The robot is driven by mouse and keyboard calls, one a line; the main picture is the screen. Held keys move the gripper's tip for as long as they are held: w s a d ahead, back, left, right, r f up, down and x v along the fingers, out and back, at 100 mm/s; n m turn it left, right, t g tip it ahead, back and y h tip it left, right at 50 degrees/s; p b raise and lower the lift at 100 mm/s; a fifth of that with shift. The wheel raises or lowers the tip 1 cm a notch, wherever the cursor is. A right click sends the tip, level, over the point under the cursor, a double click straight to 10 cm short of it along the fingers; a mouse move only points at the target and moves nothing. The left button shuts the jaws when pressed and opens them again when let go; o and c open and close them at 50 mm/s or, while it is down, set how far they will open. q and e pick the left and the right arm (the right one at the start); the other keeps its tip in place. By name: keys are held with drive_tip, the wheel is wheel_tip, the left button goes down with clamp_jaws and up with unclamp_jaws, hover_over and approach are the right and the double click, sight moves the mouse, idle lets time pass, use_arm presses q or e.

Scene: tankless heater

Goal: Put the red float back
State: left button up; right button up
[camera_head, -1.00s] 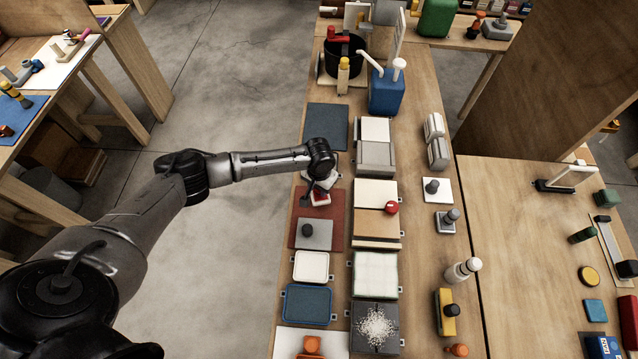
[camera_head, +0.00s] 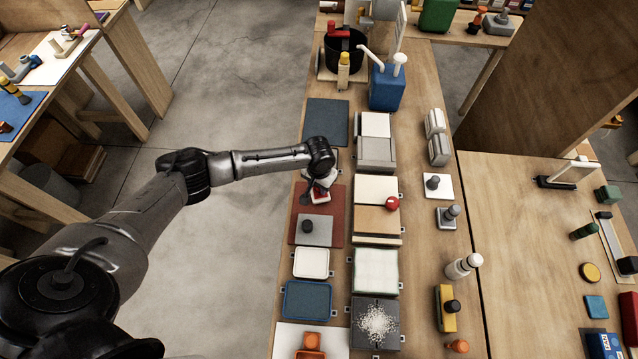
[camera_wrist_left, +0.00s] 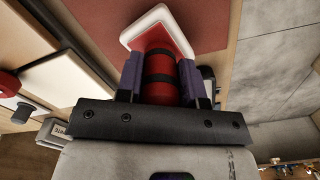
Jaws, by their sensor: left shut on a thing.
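My left gripper (camera_head: 320,187) is over the far part of a red mat (camera_head: 337,222) on the bench. In the left wrist view its purple fingers (camera_wrist_left: 160,85) are shut on the red float (camera_wrist_left: 163,75) by its round, black-banded red handle. The float's red base with a white rim points towards the mat, which also shows in that view (camera_wrist_left: 215,18). In the head view the float (camera_head: 320,196) is partly hidden by the gripper. I cannot tell whether its base touches the mat. My right gripper is not in view.
A grey float with a black knob (camera_head: 315,231) sits on the near half of the mat. To the right is a tan board (camera_head: 375,222) with a red knob (camera_head: 392,203). A dark blue mat (camera_head: 327,121) beyond is bare. A white tray (camera_head: 311,262) lies nearer.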

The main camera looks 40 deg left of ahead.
use_arm(q)
drive_tip(key=shift+f, duration=0.45)
drive_tip(key=o, duration=0.9)
wheel_tip(320, 180, up, 14)
drive_tip(key=shift+f+p, duration=0.1)
drive_tip(key=shift+p, duration=0.5)
